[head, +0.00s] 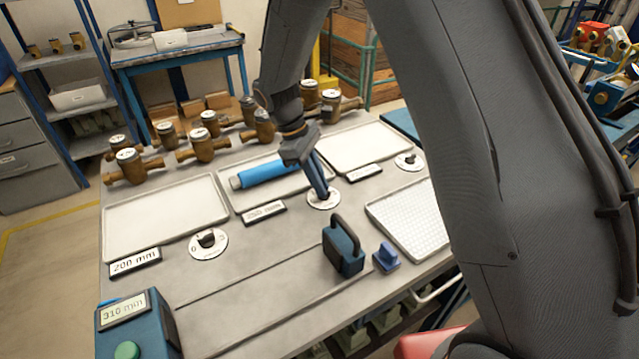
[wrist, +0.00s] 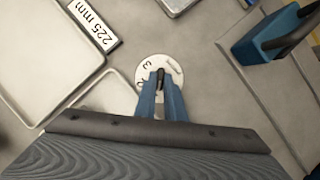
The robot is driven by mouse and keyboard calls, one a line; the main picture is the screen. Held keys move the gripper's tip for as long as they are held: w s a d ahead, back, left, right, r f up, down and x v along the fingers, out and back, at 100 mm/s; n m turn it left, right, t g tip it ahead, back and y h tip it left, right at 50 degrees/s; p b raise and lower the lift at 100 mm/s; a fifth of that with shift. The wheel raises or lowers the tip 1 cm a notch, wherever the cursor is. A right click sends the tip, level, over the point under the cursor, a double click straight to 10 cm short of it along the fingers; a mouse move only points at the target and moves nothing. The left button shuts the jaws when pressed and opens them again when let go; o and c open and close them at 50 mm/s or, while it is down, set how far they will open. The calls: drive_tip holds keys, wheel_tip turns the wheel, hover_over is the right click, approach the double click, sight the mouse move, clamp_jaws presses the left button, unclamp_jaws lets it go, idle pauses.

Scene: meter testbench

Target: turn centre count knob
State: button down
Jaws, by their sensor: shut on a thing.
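The centre count knob is a dark knob (wrist: 159,80) on a round white dial (wrist: 151,66) with printed digits, seen in the wrist view. In the head view the same white dial (head: 314,202) lies in front of the middle tray, and its knob is largely hidden by my fingers. My gripper (head: 325,192) points down onto this dial from above. In the wrist view my gripper's blue fingers (wrist: 161,98) are closed around the knob, one on each side. The dial's lower part is covered by the fingers.
Similar dials with knobs stand at left (head: 208,243) and right (head: 408,161). A blue cylinder (head: 268,173) lies on the middle tray (head: 238,201). A dark blue handled block (head: 343,250) and a small blue block (head: 386,258) stand close in front. Brass meters (head: 203,146) line the back.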

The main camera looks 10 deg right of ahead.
drive_tip(key=shift+s+d+f+m+g, duration=0.1)
drive_tip(key=shift+f+m+g, duration=0.1)
drive_tip(key=shift+m, duration=0.3)
drive_tip(key=shift+s+d+f+m+g, duration=0.1)
drive_tip(key=shift+m+g, duration=0.1)
drive_tip(key=shift+m, duration=0.3)
drive_tip(key=c, duration=1.8)
unclamp_jaws()
drive_tip(key=shift+c, duration=0.2)
drive_tip(key=shift+w+r, duration=0.1)
drive_tip(key=shift+a, duration=0.1)
drive_tip(key=shift+w+r, duration=0.15)
drive_tip(key=shift+r, duration=0.05)
drive_tip(key=b+v, duration=0.2)
drive_tip(key=v, duration=0.5)
drive_tip(key=shift+r+b, duration=0.25)
drive_tip(key=shift+b, duration=0.05)
